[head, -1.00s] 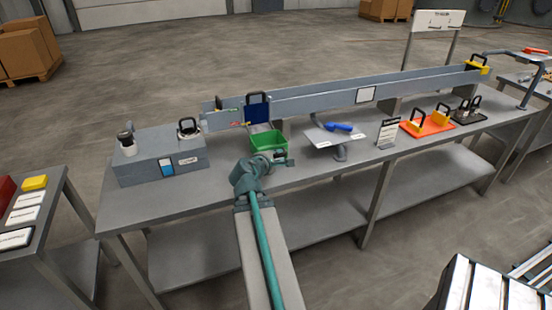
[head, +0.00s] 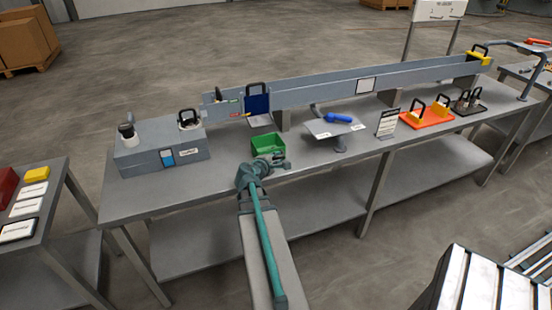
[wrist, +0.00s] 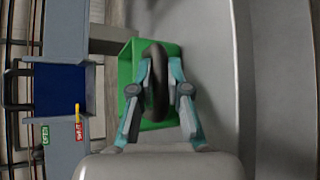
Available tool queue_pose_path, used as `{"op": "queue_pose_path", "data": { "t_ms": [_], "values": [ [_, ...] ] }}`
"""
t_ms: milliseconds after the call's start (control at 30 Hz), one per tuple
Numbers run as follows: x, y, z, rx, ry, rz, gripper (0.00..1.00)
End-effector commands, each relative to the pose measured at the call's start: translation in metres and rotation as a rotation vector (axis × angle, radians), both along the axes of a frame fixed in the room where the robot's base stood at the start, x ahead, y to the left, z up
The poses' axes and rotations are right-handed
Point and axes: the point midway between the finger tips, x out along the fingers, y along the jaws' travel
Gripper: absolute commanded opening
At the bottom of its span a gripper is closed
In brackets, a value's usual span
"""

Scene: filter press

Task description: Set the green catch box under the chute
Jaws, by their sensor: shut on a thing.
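The green catch box (head: 267,147) is at the bench front, in front of and slightly right of the trough's blue gate (head: 257,106). A grey lip (head: 261,121), apparently the chute, juts out below the gate, and the box is nearer me than it. My gripper (wrist: 155,92) is shut on the box by its dark loop handle (wrist: 156,70). The green box (wrist: 125,62) shows behind the fingers in the wrist view, with the blue gate (wrist: 60,90) to its left. I cannot tell whether the box touches the bench.
A long grey trough (head: 330,92) runs along the bench back. A grey box unit (head: 165,150) stands left. A pedestal plate with a blue tool (head: 338,118), a sign (head: 387,124) and an orange tray (head: 428,120) stand right. Bare bench top (head: 225,165) lies left of the catch box.

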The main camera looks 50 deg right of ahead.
Motion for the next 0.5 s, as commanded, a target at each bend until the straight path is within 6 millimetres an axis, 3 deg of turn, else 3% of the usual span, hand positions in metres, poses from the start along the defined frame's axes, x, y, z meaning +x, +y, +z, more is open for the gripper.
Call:
{"op": "queue_pose_path", "data": {
  "t_ms": [167,200,300,500],
  "values": [
    [0.0003,0.0,-0.0005,0.0,0.0,0.0,0.0],
    [0.0001,0.0,-0.0008,0.001,0.0,0.0,0.21],
    [0.0001,0.0,-0.0008,0.001,0.0,0.0,0.37],
    [0.0001,0.0,-0.0006,0.001,0.0,0.0,0.41]
  ]
}}
